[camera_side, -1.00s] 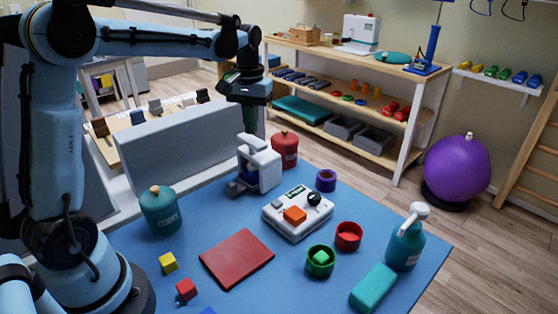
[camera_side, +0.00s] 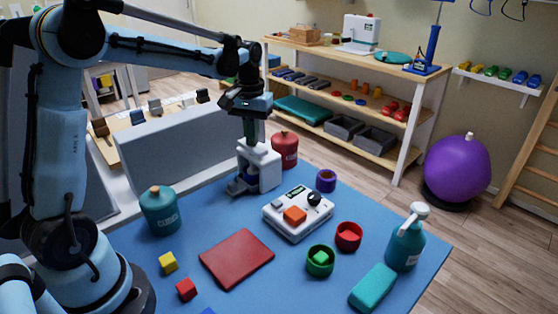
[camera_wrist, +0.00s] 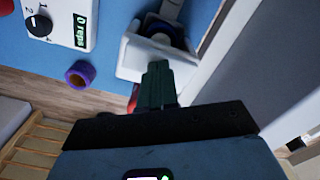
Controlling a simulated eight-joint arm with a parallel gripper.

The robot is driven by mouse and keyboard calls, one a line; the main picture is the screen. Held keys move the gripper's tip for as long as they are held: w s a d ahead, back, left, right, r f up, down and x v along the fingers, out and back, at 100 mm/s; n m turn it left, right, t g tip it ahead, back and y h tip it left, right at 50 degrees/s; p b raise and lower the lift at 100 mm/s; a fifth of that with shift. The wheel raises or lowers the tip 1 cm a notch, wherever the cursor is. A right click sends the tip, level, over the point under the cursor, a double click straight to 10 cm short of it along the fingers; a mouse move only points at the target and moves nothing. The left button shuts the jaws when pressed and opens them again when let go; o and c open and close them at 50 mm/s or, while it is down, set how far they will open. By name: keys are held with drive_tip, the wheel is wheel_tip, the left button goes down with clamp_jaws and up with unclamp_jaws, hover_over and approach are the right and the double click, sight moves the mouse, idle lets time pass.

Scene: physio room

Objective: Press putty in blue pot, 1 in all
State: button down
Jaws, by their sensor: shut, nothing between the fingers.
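A white press (camera_side: 262,170) stands at the back of the blue table mat; it also shows in the wrist view (camera_wrist: 130,58). A dark blue round shape, apparently the blue pot (camera_wrist: 168,30), sits at the press; in the side view it is mostly hidden low in the press (camera_side: 238,186). I cannot see any putty inside it. My gripper (camera_side: 249,138) points straight down at the top of the press, fingers shut and empty. In the wrist view the dark green fingertips (camera_wrist: 158,70) overlap the press top; they look touching or very close.
A white device with an orange button (camera_side: 294,215), a purple ring (camera_side: 326,180), a red pot (camera_side: 348,236) and a green pot (camera_side: 312,268) holding a green cube stand right of the press. A red canister (camera_side: 285,150) is close behind it. A teal canister (camera_side: 160,212) stands left.

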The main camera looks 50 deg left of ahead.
drive_tip(key=shift+f, duration=0.35)
drive_tip(key=shift+r, duration=1.95)
drive_tip(key=shift+r, duration=3)
drive_tip(key=shift+d, duration=0.1)
